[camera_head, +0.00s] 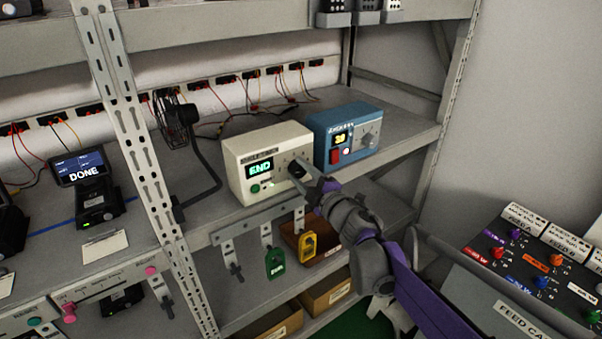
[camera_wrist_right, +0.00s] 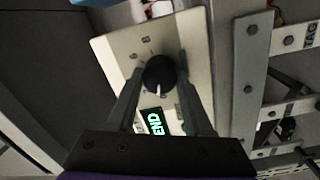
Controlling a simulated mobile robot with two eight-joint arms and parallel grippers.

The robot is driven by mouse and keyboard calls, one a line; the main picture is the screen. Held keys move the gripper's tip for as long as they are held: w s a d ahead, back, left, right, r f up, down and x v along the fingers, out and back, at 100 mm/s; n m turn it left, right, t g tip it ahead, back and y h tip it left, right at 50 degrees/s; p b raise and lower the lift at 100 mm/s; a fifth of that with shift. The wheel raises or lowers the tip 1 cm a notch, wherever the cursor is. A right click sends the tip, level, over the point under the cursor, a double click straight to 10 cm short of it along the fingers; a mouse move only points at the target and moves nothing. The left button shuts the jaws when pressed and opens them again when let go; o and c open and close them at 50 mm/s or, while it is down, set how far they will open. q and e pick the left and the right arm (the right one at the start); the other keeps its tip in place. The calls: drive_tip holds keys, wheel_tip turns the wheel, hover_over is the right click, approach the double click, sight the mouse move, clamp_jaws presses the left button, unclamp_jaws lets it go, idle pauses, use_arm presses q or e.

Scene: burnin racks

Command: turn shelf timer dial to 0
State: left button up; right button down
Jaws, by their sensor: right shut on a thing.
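The shelf timer (camera_head: 246,163) is a cream box on the shelf with a green display reading "END" and a green button. Its black dial (camera_wrist_right: 159,73) shows in the right wrist view, with a white pointer line toward the display side. My right gripper (camera_head: 311,177) reaches the timer's front from the right, and its fingers (camera_wrist_right: 160,100) are shut on the dial, one on each side. The gripper partly hides the dial in the head view. My left gripper does not show in either view.
A blue box (camera_head: 345,137) with a yellow display and grey knob stands right of the timer. A rack post (camera_head: 150,170) stands to the left. Green (camera_head: 275,263) and yellow (camera_head: 309,247) tags hang below the shelf edge. A "DONE" device (camera_head: 85,172) sits at left.

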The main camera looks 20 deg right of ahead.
drive_tip(key=shift+n, duration=0.9)
drive_tip(key=shift+c, duration=1.5)
unclamp_jaws()
drive_tip(key=b+v, duration=0.1)
drive_tip(key=v, duration=1)
drive_tip(key=shift+w+d, duration=0.1)
